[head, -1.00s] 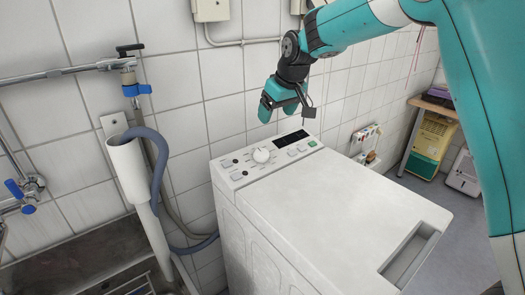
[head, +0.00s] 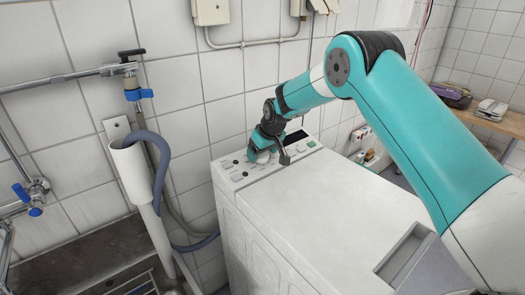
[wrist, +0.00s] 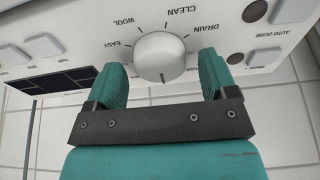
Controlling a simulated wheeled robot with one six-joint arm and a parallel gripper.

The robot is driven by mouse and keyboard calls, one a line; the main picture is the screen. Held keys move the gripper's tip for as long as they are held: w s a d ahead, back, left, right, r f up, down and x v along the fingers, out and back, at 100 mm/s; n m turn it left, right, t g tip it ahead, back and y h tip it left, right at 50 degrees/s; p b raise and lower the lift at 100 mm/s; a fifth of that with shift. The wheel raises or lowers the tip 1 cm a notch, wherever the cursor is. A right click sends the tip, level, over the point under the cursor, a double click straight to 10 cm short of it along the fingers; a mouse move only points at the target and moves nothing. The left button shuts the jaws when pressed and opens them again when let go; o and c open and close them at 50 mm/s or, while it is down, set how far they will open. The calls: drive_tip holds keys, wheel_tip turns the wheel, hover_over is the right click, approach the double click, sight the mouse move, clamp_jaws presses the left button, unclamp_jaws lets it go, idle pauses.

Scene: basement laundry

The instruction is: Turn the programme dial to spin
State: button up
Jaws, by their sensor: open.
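The programme dial (wrist: 160,55) is a round white knob on the washer's control panel, in the middle of the wrist view. A dark mark on it points toward the bottom of that picture. The printed words EASY, WOOL, CLEAN and DRAIN show around it; I see no word spin. My gripper (wrist: 162,66) is open, with one teal finger on each side of the dial and small gaps between. In the head view my gripper (head: 263,148) is down at the panel and covers most of the dial.
The white top-loading washer (head: 320,200) stands against a tiled wall. Flat buttons (wrist: 43,45) and a dark display (wrist: 50,82) lie near the dial. A grey hose (head: 158,175) and standpipe (head: 130,170) stand at the left. A wooden shelf (head: 500,122) is at the far right.

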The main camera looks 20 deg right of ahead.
drive_tip(key=shift+w+f, duration=0.1)
drive_tip(key=shift+f, duration=0.2)
drive_tip(key=c, duration=0.9)
